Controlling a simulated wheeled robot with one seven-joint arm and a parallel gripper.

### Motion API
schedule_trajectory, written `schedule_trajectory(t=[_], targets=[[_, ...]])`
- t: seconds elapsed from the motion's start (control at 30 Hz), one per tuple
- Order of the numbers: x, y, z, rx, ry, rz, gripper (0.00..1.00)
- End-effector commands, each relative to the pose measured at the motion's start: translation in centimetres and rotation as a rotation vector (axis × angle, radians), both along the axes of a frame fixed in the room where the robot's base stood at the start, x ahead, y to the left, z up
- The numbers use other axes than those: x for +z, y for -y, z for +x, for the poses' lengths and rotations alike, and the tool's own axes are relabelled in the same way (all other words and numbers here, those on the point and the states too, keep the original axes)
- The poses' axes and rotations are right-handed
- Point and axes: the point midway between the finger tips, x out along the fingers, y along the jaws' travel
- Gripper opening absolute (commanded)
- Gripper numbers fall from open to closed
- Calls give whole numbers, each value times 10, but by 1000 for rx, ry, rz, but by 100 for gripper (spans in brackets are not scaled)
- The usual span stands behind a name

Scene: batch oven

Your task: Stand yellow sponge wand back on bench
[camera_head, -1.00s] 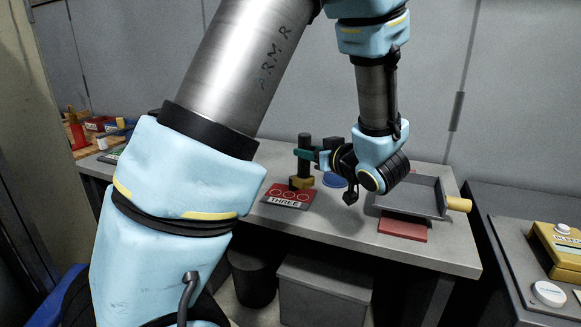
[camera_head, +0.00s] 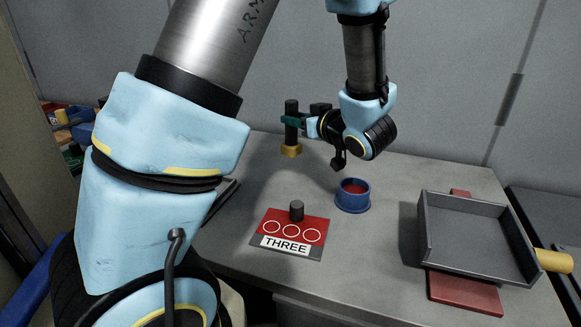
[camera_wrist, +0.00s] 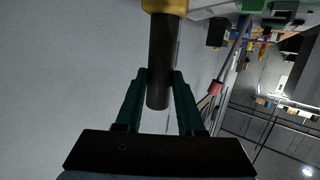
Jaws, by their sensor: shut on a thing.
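The yellow sponge wand has a dark upright handle (camera_head: 291,107) and a yellow sponge end (camera_head: 291,151) at the bottom. My gripper (camera_head: 293,119) has its green fingers shut on the handle. The wand looks roughly upright and raised above the bench (camera_head: 365,255), towards its back edge. In the wrist view, the handle (camera_wrist: 162,55) sits between my fingertips (camera_wrist: 160,80). The yellow end (camera_wrist: 165,6) is at the top edge, partly cut off.
A red and grey plate marked THREE (camera_head: 289,240) lies on the bench with a short dark peg (camera_head: 296,210) on it. A blue cup (camera_head: 352,197), red inside, stands right of it. A grey tray (camera_head: 465,262) with a yellow handle (camera_head: 553,260) sits over a red pad (camera_head: 465,293).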

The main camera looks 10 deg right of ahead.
Motion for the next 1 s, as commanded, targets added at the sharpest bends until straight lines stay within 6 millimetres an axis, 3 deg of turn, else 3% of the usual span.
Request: schedule_trajectory(t=[0.2,0.7,1.0], targets=[[-36,-1,0,1,-4,6,0],[-87,0,0,0,-2,2,0],[-92,0,0,0,0,0,0]])
